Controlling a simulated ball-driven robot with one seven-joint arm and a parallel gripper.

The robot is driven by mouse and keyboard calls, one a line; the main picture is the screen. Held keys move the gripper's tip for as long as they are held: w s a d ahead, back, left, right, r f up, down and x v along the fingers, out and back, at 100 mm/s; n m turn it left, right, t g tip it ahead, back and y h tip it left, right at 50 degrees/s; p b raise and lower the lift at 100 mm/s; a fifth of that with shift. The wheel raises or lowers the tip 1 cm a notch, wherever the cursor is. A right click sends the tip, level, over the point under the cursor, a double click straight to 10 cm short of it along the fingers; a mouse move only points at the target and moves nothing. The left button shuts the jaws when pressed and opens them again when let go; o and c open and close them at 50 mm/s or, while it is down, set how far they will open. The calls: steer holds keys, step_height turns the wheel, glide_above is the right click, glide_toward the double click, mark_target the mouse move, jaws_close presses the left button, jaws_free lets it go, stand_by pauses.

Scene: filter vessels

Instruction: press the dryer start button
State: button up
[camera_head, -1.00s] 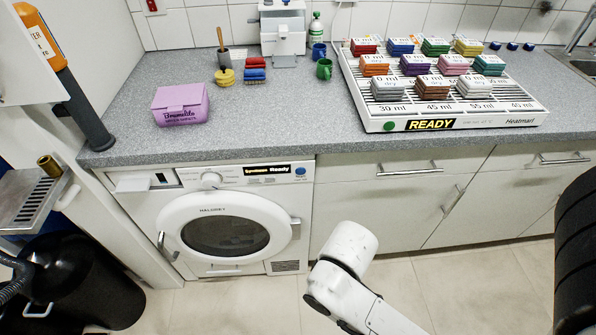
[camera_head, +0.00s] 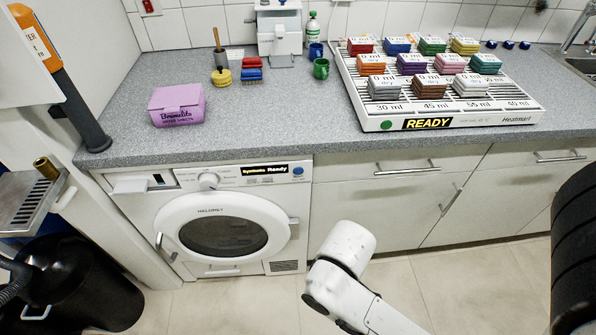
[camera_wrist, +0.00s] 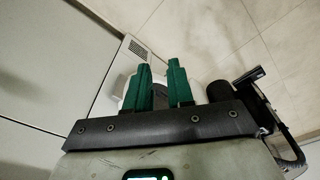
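The dryer (camera_head: 182,231) is a white front-loading machine under the counter, left of centre in the head view. Its round door is shut. A blue round button (camera_head: 298,171) sits at the right end of its top panel, beside a display (camera_head: 264,170) whose last word reads "Ready". My gripper (camera_wrist: 159,68) shows in the wrist view with two green fingers apart and nothing held between them. A grille (camera_wrist: 139,48) like the dryer's lower one shows beyond the fingers. The gripper itself is hidden in the head view; the button is not visible in the wrist view.
A speckled grey counter (camera_head: 270,125) overhangs the dryer front. It carries a purple box (camera_head: 177,104) and a heating rack (camera_head: 450,118) of coloured stacks. A black bin (camera_head: 85,285) stands at lower left. Cabinets (camera_head: 385,207) line the right; the tiled floor ahead is clear.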

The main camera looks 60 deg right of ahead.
jaws_close()
stand_by(0.9)
